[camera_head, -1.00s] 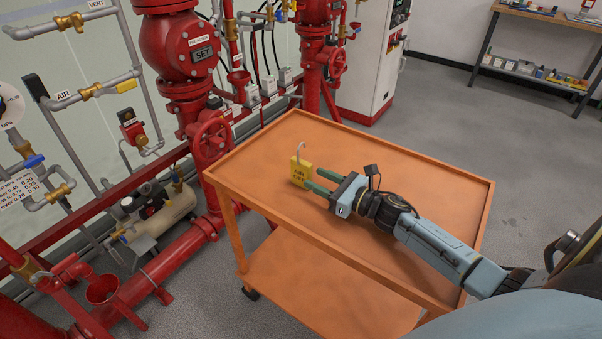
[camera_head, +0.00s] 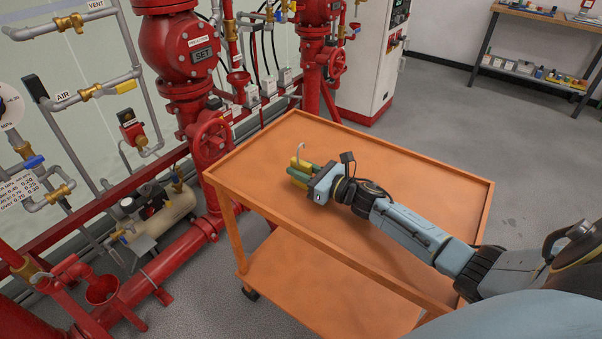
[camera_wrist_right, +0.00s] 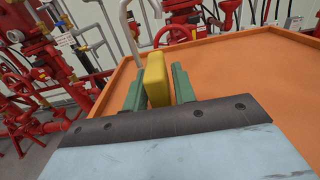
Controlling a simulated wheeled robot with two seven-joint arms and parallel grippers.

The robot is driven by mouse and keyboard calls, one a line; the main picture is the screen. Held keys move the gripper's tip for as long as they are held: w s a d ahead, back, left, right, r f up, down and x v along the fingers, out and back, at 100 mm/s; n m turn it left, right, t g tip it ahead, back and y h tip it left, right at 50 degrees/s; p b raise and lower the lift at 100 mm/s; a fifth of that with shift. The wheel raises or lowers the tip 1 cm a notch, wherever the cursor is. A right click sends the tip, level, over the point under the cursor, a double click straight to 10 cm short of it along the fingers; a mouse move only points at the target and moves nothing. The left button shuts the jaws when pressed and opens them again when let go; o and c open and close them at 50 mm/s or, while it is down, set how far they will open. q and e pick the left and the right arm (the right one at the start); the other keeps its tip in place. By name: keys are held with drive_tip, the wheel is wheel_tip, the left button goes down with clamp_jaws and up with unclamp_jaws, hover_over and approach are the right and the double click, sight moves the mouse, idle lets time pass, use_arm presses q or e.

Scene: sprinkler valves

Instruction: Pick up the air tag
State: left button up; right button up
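The air tag is a yellow padlock-shaped block (camera_head: 299,163) with a grey hook on top. It stands upright on the orange cart near its left-back part. Its lettered face is mostly hidden by my fingers in the head view. My right gripper (camera_head: 302,172) has its green fingers on both sides of the tag. In the right wrist view the yellow tag (camera_wrist_right: 157,80) sits between the two fingers of the right gripper (camera_wrist_right: 158,87). The left finger is close to or touching it; a narrow gap shows at the right finger. My left gripper is not in view.
The orange cart (camera_head: 400,190) has a raised rim and is otherwise bare on top. Red pipes and valves (camera_head: 188,60) stand behind and left of it. A white cabinet (camera_head: 365,60) stands behind. A shelf table (camera_head: 535,50) is at the back right.

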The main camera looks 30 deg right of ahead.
sight(301, 161)
clamp_jaws()
